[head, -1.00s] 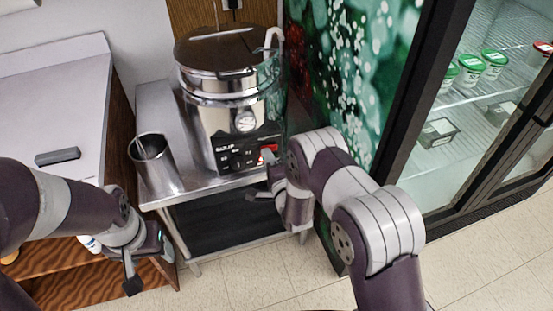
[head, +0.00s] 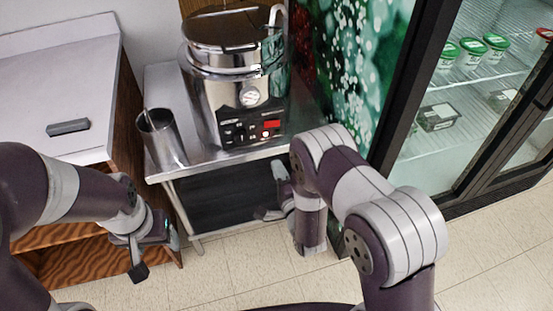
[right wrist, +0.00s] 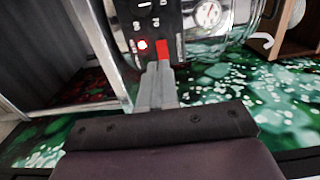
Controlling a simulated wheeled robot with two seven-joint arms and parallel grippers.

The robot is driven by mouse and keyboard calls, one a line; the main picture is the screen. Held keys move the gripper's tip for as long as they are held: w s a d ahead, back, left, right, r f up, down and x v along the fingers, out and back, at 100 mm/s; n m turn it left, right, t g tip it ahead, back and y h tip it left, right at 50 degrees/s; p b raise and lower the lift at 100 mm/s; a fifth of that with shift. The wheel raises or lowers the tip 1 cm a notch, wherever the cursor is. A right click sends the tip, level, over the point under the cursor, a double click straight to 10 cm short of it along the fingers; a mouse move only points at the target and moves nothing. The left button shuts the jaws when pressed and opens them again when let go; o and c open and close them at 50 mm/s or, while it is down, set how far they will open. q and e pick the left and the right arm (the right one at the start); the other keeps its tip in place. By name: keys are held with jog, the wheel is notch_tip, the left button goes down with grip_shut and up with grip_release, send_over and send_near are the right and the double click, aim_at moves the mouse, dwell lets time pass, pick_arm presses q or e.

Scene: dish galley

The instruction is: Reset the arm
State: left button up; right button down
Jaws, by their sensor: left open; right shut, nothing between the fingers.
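My right gripper (head: 279,170) is shut and empty in the head view, in front of the steel cart below the warmer's control panel. In the right wrist view its closed fingers (right wrist: 157,75) point toward the panel, overlapping the lower end of the red display; I cannot judge the gap there. In the head view it appears apart from the panel. My left gripper (head: 155,256) is open and empty, low in front of the left counter. The steel soup warmer (head: 214,98) stands upright on the cart, with a lit red display (head: 271,124) and a small red light.
A steel cup (head: 165,142) with a utensil in it stands on the cart (head: 160,80), left of the warmer. A grey bar (head: 68,127) lies on the left counter (head: 45,70). A glass-door fridge (head: 425,150) with tubs is at right. The floor in front is open.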

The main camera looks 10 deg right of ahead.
pick_arm(q)
jog(key=shift+w+f, duration=0.1)
jog(key=shift+w, duration=0.1)
dwell(0.3)
